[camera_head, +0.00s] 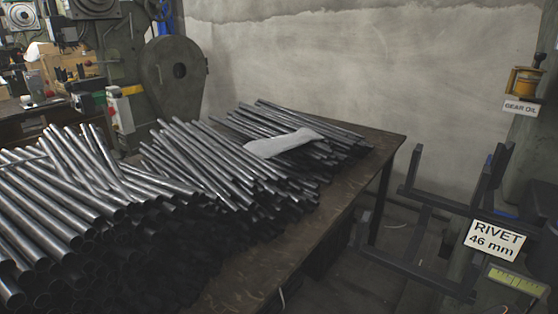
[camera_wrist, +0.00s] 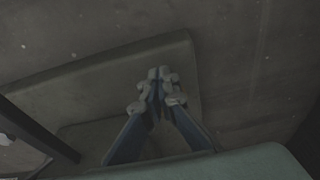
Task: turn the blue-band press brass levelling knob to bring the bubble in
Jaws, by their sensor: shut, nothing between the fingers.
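My gripper (camera_wrist: 159,78) shows in the wrist view with its fingertips together and nothing between them. It hangs over a grey-green, flat, rounded-edge surface and the floor; I cannot tell which machine this surface belongs to. It is not seen in the head view. I cannot make out a brass levelling knob or a bubble in either view.
A table (camera_head: 332,222) heaped with metal tubes (camera_head: 190,165) fills the left and middle. A dark metal frame (camera_head: 425,195) stands right of it, beside a "RIVET 46 mm" sign (camera_head: 492,240). An amber oil cup (camera_head: 524,82) labelled "GEAR OIL" is upper right. Machines stand at back left.

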